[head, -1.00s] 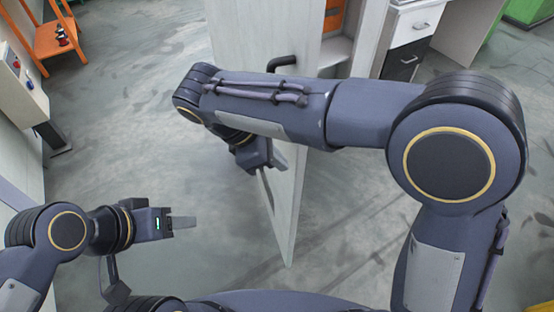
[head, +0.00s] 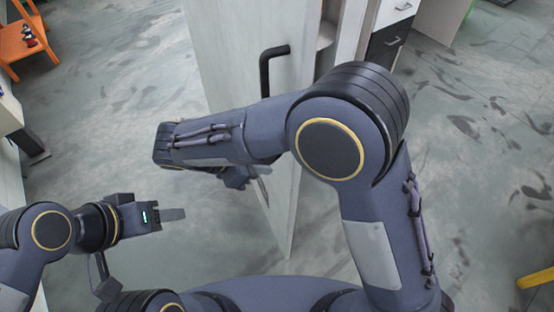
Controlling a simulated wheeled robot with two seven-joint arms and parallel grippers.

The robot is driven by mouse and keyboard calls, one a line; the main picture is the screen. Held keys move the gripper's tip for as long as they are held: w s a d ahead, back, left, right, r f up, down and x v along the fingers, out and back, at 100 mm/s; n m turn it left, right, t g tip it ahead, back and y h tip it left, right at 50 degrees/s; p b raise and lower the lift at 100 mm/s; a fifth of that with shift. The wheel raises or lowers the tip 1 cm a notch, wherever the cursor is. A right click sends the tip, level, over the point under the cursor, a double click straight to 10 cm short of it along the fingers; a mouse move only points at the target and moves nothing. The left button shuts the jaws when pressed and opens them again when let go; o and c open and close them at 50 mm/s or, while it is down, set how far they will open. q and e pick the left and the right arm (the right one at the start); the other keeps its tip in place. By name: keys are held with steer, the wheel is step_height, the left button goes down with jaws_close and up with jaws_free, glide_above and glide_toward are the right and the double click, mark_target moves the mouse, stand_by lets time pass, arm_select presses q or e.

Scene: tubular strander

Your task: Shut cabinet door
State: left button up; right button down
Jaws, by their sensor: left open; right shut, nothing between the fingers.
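The cabinet door (head: 235,50) is a tall pale panel standing open in the upper middle of the head view. Its black bar handle (head: 264,70) faces me. The cabinet's inside (head: 326,40) shows only as a narrow strip right of the door. My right arm crosses in front of the door and hides its middle. My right gripper (head: 262,182) is shut and empty, low against or close to the door's face; I cannot tell if it touches. My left gripper (head: 172,214) is open and empty over the floor, left of the door.
A drawer unit (head: 388,38) with white and black fronts stands behind the cabinet. An orange stand (head: 24,48) is at the upper left, and a yellow object (head: 536,275) lies at the right edge.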

steer(key=shift+w+d, duration=0.35)
steer(key=shift+d, duration=0.55)
steer(key=shift+w+d, duration=0.35)
steer(key=shift+d, duration=0.55)
